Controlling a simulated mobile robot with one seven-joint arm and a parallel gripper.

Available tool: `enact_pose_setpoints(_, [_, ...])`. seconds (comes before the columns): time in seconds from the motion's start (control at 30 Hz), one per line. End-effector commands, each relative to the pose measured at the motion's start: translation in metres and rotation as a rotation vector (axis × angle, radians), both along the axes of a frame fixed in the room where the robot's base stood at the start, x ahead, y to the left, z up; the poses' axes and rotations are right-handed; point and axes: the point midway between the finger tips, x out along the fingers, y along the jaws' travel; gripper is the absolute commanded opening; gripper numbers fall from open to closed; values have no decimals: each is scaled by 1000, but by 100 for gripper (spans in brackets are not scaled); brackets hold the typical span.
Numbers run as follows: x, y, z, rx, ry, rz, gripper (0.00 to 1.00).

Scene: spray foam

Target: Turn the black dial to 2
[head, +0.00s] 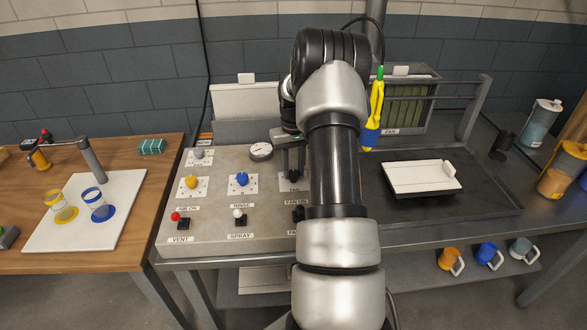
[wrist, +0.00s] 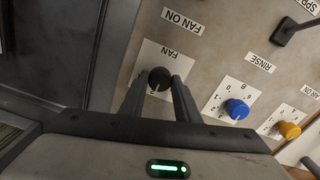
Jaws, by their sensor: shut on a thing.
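The black dial (wrist: 158,79) sits on a white plate labelled FAN (wrist: 168,54) on the panel, seen in the wrist view. My gripper (wrist: 158,84) has one finger on each side of the dial and is shut on it. The dial's pointer and most of its scale are hidden by the fingers, so I cannot tell its setting. In the head view my gripper (head: 293,172) reaches down to the panel (head: 265,205), and my arm covers much of the dial's surroundings.
Left of the black dial in the head view are a blue dial (head: 241,179), a yellow dial (head: 191,181) and a grey dial (head: 199,153). Red (head: 176,216) and white (head: 238,214) levers are at the front.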

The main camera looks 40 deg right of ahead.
Motion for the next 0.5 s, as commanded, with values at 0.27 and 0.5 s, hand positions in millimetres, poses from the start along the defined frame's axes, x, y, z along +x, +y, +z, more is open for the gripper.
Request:
enact_pose_setpoints(0.27, [1, -1, 1, -2, -3, 11, 7])
enact_pose_setpoints(0.5, [1, -1, 1, -2, -3, 10, 36])
